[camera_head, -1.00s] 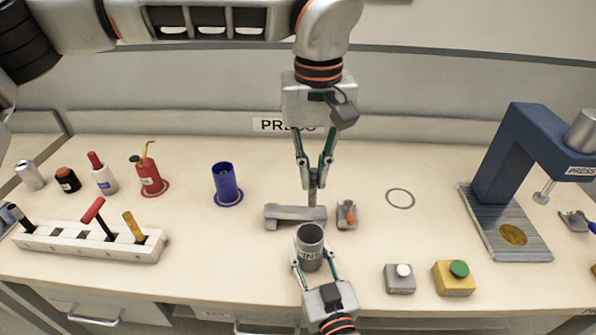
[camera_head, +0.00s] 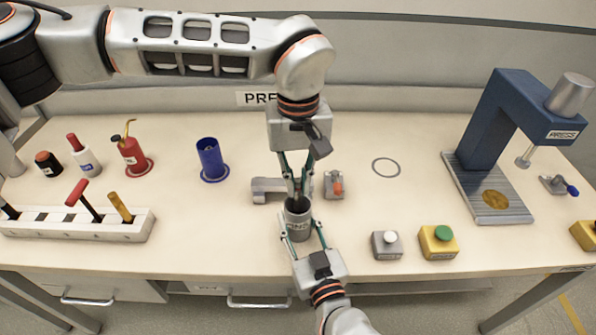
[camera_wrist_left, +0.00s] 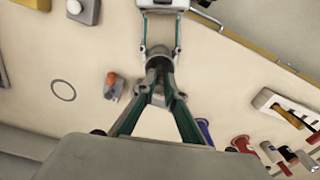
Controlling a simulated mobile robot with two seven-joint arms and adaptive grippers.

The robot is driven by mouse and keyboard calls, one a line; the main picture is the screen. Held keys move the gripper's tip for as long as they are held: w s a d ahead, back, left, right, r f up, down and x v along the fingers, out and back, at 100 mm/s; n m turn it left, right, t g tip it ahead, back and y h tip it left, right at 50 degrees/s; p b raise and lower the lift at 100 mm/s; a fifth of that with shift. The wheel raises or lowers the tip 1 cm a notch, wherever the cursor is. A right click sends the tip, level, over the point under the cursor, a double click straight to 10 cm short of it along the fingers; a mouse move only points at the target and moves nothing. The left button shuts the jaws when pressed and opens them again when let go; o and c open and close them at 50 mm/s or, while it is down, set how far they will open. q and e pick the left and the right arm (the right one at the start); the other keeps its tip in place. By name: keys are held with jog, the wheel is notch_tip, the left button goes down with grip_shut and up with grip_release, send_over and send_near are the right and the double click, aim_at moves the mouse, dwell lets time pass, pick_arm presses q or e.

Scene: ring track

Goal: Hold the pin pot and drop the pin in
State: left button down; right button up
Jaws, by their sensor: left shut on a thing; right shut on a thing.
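The grey pin pot (camera_head: 298,224) stands upright, gripped low by my right gripper (camera_head: 301,234) from the front. It also shows in the left wrist view (camera_wrist_left: 160,63). My left gripper (camera_head: 297,192) points down over the pot's mouth. It is shut on the pin (camera_wrist_left: 157,88), a grey piece mostly hidden by the fingers. The pin's lower end is at or just over the mouth. I cannot tell if it is inside. Whether the pot touches the table is unclear.
A grey block fixture (camera_head: 268,190) and a small grey holder with an orange part (camera_head: 335,186) stand close behind the pot. Button boxes (camera_head: 387,244) and the blue press (camera_head: 490,150) are right. A white rack (camera_head: 75,228) and a blue cup (camera_head: 210,160) are left.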

pick_arm(q)
jog(key=shift+f, duration=0.3)
jog(key=c, duration=2)
grip_release()
jog(key=shift+r, duration=3.5)
